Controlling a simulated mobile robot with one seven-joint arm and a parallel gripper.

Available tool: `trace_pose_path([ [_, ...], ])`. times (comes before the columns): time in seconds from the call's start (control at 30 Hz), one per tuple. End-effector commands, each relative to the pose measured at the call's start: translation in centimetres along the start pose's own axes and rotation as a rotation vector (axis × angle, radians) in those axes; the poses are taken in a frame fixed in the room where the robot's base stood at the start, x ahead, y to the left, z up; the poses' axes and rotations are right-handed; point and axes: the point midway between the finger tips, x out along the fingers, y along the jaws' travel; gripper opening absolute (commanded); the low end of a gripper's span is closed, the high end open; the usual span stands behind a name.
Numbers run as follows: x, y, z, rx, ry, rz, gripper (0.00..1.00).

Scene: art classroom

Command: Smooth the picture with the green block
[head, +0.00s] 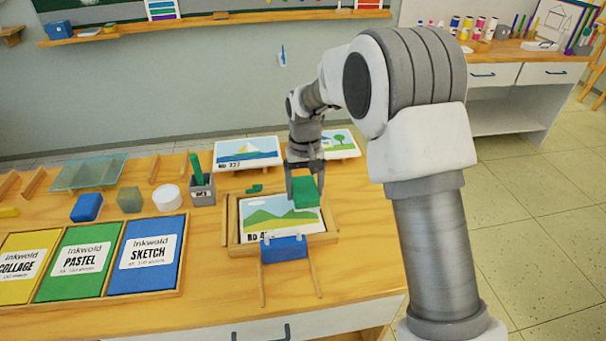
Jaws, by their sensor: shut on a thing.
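A picture (268,216) with green hills and a pale sky lies in a wooden frame (236,233) on the table. A blue piece (284,248) with two small white parts sits at its front edge, with two thin wooden sticks reaching toward me. My gripper (304,187) is shut on the green block (306,192), over the upper right part of the picture. I cannot tell whether the block touches the picture. The block and gripper hide some of the picture's right side.
A grey cup (202,190) with a green tool stands left of the frame, beside a white round item (166,197), a grey-green block (130,199) and a blue block (87,207). A sailboat picture (248,152) and a tree picture (341,143) stand behind. Sketch, pastel and collage pads (147,254) lie front left.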

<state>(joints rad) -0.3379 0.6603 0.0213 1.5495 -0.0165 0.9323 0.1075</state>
Motion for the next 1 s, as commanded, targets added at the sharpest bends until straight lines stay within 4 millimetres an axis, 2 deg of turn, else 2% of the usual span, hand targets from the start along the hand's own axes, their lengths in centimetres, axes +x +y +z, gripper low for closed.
trace_pose_path([
  [0.1,-1.5,0.2,0.1,0.001,0.001,0.0,0.35],
  [0.27,-2.5,0.4,0.2,0.001,0.001,0.0,0.35],
  [1.0,-3.0,0.4,0.1,0.001,0.001,0.0,0.35],
])
